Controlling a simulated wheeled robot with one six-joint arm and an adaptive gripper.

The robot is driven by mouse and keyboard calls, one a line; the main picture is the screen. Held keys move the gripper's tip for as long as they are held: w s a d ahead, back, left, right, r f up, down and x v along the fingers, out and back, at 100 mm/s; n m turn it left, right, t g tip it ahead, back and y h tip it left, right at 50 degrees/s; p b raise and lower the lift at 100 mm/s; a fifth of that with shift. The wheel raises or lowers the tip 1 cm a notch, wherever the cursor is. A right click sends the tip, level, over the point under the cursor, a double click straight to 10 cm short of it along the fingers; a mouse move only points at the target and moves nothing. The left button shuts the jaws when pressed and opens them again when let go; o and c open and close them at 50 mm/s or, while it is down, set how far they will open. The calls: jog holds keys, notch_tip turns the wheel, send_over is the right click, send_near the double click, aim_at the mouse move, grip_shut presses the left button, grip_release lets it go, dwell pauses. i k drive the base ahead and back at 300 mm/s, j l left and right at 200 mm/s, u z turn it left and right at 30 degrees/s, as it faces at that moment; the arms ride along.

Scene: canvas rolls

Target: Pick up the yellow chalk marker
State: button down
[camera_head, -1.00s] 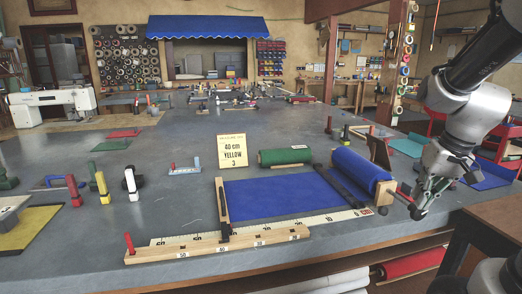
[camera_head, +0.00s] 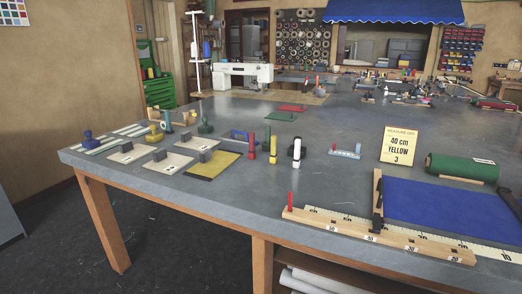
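The yellow chalk marker (camera_head: 273,150) stands upright near the front edge of the grey table (camera_head: 220,190). A red marker (camera_head: 251,146) stands just left of it, and a white and black marker (camera_head: 297,152) stands to its right. My gripper is outside the picture.
A yellow pad (camera_head: 214,166) and pale boards with dark blocks lie left of the markers. A wooden ruler rail (camera_head: 375,237) with a red peg (camera_head: 290,201) and blue canvas (camera_head: 450,213) lie to the right. Bare tabletop lies in front of the markers.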

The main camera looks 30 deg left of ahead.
aim_at(273, 159)
jog(key=u, duration=1.1)
